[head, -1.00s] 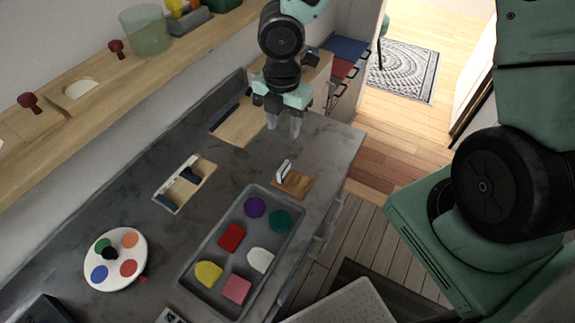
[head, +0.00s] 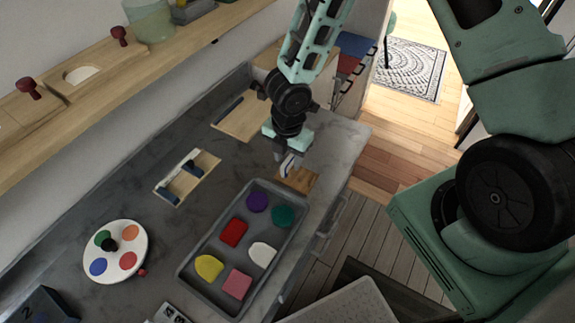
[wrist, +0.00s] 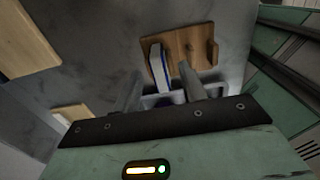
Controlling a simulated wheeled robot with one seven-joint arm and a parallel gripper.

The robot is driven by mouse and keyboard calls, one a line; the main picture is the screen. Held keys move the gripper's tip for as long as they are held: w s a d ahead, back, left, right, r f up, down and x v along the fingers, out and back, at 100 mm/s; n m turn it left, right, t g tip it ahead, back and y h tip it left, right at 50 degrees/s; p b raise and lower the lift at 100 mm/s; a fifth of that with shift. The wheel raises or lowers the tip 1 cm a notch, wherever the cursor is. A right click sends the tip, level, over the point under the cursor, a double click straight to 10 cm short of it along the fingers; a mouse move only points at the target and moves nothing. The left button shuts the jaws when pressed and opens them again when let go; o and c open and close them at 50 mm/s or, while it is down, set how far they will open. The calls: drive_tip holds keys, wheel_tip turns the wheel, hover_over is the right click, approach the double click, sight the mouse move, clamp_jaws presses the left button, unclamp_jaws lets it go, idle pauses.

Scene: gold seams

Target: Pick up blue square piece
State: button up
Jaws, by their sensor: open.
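A thin upright piece with white and blue faces (head: 288,167) stands on a small wooden stand (head: 302,181) near the counter's right edge. It is the only piece showing blue there; its square shape cannot be made out. In the wrist view the piece (wrist: 155,56) stands on the stand (wrist: 188,40), lined up between my two fingers. My gripper (head: 287,155) is open just above it, pointing down; its fingers (wrist: 161,72) are apart on either side of the piece in the picture. Whether they touch it cannot be told.
A grey tray (head: 188,273) with several coloured shapes lies close by. A round white palette (head: 138,237) and a wooden box with dark items (head: 206,160) lie to the left. A wooden board (head: 236,124) lies behind. A wooden shelf (head: 90,95) runs along the wall.

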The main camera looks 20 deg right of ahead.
drive_tip(key=shift+f, duration=0.25)
clamp_jaws()
drive_tip(key=shift+r, duration=0.15)
